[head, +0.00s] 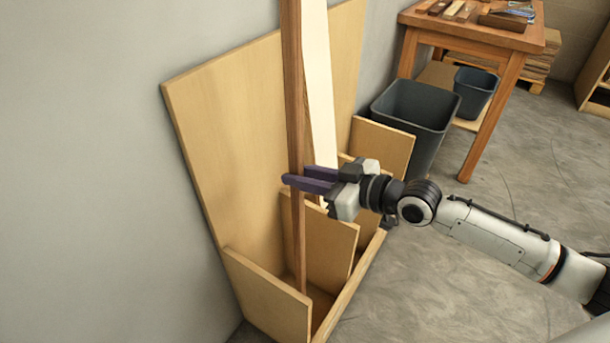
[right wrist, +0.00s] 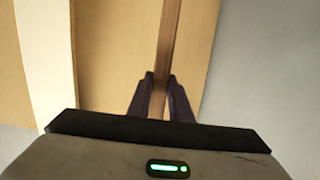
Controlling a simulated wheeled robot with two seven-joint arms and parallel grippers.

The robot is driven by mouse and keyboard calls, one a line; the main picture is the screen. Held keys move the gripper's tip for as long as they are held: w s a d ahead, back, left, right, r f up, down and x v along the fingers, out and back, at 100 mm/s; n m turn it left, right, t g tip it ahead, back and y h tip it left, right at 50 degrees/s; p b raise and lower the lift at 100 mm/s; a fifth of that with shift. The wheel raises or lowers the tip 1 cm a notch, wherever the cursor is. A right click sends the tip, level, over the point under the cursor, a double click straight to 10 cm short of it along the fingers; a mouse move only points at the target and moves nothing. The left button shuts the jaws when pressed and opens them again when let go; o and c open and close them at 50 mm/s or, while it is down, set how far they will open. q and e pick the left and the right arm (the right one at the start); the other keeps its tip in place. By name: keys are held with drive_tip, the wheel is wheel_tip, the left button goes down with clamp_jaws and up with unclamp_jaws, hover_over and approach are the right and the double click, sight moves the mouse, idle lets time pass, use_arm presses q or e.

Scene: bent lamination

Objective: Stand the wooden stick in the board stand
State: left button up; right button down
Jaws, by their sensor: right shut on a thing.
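The wooden stick (head: 293,90) is long, brown and close to upright. Its lower end is inside the front-left compartment of the board stand (head: 268,283); whether it touches the floor of the compartment I cannot tell. My right gripper (head: 293,180) is shut on the stick at about the height of the divider tops. In the right wrist view the stick (right wrist: 168,45) runs between the two dark fingers (right wrist: 160,98). My left gripper is not in view.
A pale board (head: 320,75) stands in the compartment behind the stick. Dark bins (head: 415,105) and a wooden table (head: 475,35) with tools are at the back right. The floor (head: 450,275) at right is clear.

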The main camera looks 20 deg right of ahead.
drive_tip(key=shift+w+a+p, duration=0.25)
drive_tip(key=shift+w+a, duration=0.35)
drive_tip(key=shift+w, duration=0.2)
drive_tip(key=shift+w+a+p, duration=0.2)
drive_tip(key=shift+w+a, duration=0.35)
drive_tip(key=shift+w, duration=0.2)
drive_tip(key=c, duration=1.5)
unclamp_jaws()
drive_tip(key=shift+c, duration=0.2)
drive_tip(key=p+v, duration=0.1)
drive_tip(key=v, duration=0.8)
drive_tip(key=shift+s+d+r+p, duration=0.1)
drive_tip(key=shift+r+p, duration=0.15)
drive_tip(key=shift+p, duration=0.05)
drive_tip(key=shift+s+d+r, duration=0.2)
drive_tip(key=shift+s+d, duration=0.05)
drive_tip(key=shift+s, duration=0.15)
